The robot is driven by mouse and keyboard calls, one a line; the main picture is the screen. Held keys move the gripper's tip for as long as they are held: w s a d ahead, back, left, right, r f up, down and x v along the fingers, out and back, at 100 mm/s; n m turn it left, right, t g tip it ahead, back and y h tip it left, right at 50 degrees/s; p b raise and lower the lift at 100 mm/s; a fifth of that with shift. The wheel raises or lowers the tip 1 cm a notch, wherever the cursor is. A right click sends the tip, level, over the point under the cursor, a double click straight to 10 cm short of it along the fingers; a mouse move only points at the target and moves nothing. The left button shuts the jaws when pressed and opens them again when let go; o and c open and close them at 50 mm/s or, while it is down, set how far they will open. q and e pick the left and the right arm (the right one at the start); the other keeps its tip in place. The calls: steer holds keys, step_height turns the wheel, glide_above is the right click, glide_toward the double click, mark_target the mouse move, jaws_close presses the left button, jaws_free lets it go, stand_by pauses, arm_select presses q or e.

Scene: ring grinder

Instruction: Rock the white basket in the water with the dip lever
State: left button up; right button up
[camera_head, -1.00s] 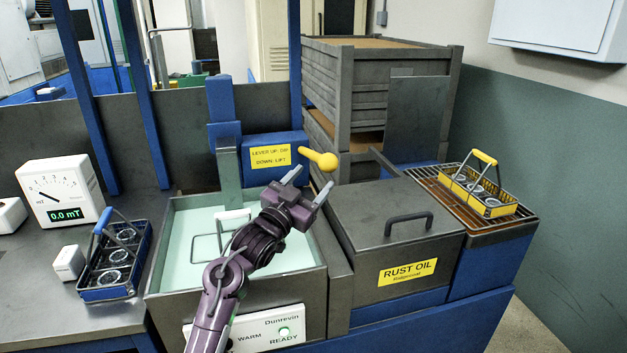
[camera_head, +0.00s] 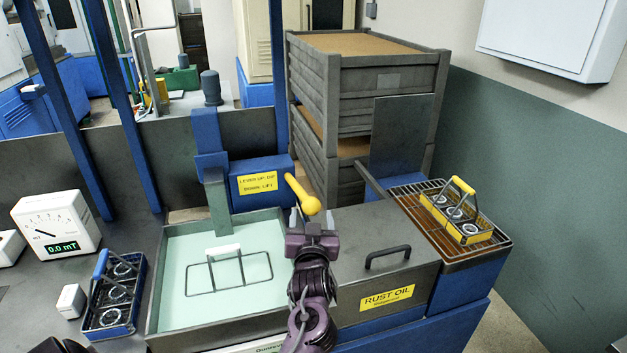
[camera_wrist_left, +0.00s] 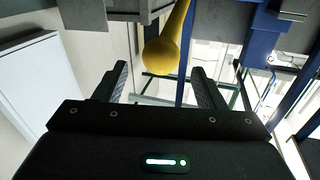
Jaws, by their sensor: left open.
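The white basket (camera_head: 224,250) sits in the pale green water of the tank (camera_head: 160,290); its white handle and thin wire outline show, and the rest is hidden in the water. The dip lever (camera_head: 305,197) has a yellow knob and slants down to the right from a blue box behind the tank. My left gripper (camera_head: 312,218) is open, just below and in front of the knob. In the left wrist view the knob (camera_wrist_left: 162,56) lies between the open fingers, a little beyond their tips. I see no clear contact.
The rust oil box (camera_head: 385,270) with a lidded top and handle stands right of the tank. A yellow basket (camera_head: 458,218) rests on a rack beyond it. A blue-handled basket (camera_head: 113,295) and a meter (camera_head: 56,225) stand at left. Stacked grey crates (camera_head: 365,85) rise behind the lever.

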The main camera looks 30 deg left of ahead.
mark_target(311, 200)
arm_select(q)
steer(key=p+x, duration=0.2)
steer(key=x, duration=0.5)
steer(key=shift+w+a+f, duration=0.1)
steer(key=shift+w+a, duration=0.15)
steer(key=shift+c, duration=0.4)
